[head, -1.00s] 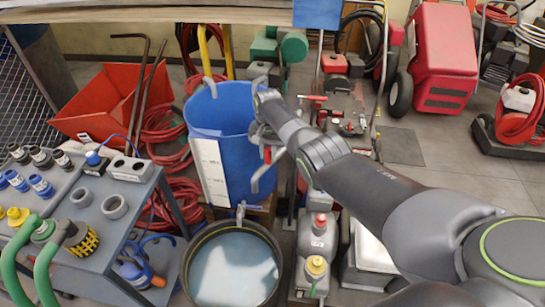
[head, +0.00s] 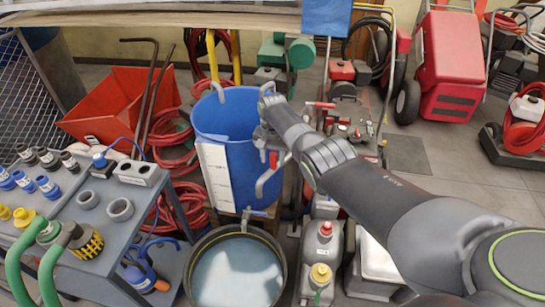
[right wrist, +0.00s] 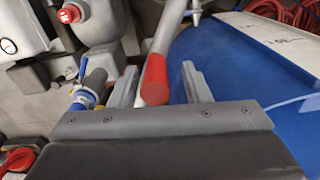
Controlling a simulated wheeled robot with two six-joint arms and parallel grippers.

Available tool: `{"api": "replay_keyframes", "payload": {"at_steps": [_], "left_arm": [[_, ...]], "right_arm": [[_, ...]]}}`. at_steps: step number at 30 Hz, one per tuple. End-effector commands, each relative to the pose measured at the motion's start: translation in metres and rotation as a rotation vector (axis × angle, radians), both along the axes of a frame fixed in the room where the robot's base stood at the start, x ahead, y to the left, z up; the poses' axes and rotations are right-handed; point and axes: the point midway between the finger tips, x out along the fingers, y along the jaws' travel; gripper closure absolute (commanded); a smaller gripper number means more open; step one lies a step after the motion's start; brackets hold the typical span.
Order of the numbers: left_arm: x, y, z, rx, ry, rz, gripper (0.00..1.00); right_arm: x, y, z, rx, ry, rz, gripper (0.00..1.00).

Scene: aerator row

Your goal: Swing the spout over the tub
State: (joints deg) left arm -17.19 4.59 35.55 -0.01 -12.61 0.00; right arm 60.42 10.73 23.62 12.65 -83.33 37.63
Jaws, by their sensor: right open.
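A blue barrel (head: 222,115) with a white scale strip stands behind a round dark tub (head: 194,292) of pale liquid. A grey bent spout (head: 264,184) hangs at the barrel's right side, above and right of the tub's back rim. My right gripper (head: 268,145) is at the barrel's right side; its fingers are hard to make out there. In the right wrist view the right gripper (right wrist: 160,82) is open, with a red-ended grey bar (right wrist: 155,78) between its fingers. The bar's link to the spout is unclear. My left gripper is not in view.
A grey bench (head: 150,200) with fittings and green hoses stands at the left. Grey canisters (head: 322,245) stand right of the tub. A red hopper (head: 115,100) and red hoses lie behind. Bare floor shows at the right.

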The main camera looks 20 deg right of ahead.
Motion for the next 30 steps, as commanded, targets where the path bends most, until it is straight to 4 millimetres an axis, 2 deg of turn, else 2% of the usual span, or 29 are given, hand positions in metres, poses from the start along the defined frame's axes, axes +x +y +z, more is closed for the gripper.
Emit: {"api": "replay_keyframes", "payload": {"at_steps": [4,8,16,24,30], "left_arm": [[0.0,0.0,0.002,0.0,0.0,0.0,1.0],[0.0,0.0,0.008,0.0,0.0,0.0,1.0],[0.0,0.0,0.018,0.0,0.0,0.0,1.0],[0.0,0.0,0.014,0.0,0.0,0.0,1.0],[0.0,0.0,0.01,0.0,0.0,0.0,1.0]], "right_arm": [[0.0,0.0,0.003,0.0,0.0,-0.001,0.57],[0.001,0.0,0.016,0.0,-0.002,-0.001,0.57],[0.001,0.0,0.065,0.0,-0.004,0.001,0.57],[0.001,0.0,0.127,-0.001,-0.005,0.001,0.57],[0.001,0.001,0.16,0.0,-0.002,0.001,0.57]]}}
